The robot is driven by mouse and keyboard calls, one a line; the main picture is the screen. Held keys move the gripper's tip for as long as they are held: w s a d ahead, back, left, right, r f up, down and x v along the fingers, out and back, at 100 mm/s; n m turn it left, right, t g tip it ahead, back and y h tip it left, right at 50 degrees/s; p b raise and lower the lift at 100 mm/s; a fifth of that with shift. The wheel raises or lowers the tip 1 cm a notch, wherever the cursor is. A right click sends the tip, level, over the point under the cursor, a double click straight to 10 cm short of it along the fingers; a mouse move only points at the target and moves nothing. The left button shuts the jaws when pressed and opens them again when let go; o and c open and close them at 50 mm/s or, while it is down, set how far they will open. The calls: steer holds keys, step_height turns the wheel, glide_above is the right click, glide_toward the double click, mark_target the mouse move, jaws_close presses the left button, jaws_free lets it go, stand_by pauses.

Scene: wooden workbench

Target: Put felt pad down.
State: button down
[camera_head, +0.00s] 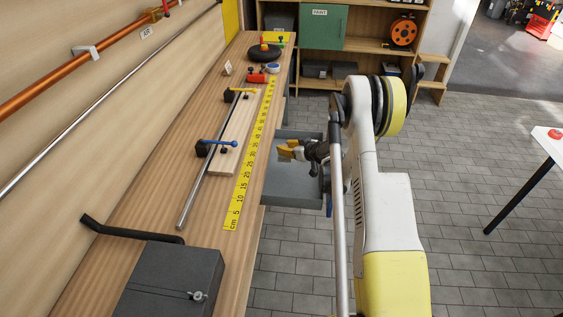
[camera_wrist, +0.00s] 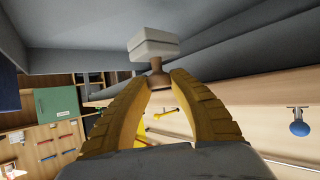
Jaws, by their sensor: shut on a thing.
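My gripper (camera_head: 284,150) has yellow-brown fingers and is over the open grey drawer (camera_head: 292,186) at the right side of the workbench. In the wrist view my gripper (camera_wrist: 160,82) is shut on the brown stem of a pale, blocky piece, the felt pad (camera_wrist: 153,45). The pad sticks out beyond the fingertips, close to grey drawer surfaces. I cannot tell whether it touches them. In the head view the pad cannot be made out at the fingertips.
The workbench (camera_head: 150,190) carries a board (camera_head: 228,160) with clamps, a metal rod, a yellow ruler (camera_head: 243,190) and a dark grey box (camera_head: 172,280) in front. A shelf with a green door (camera_head: 323,27) stands behind. Tiled floor lies to the right.

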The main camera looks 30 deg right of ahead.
mark_target(281, 156)
steer(key=shift+w+a+f, duration=0.3)
steer(key=shift+a+f, duration=0.2)
steer(key=shift+a, duration=0.25)
step_height(281, 156, down, 4)
steer(key=b, duration=0.2)
steer(key=shift+b, duration=0.35)
steer(key=c, duration=1.2)
jaws_free()
steer(key=shift+f, duration=0.1)
steer(key=shift+c, duration=0.2)
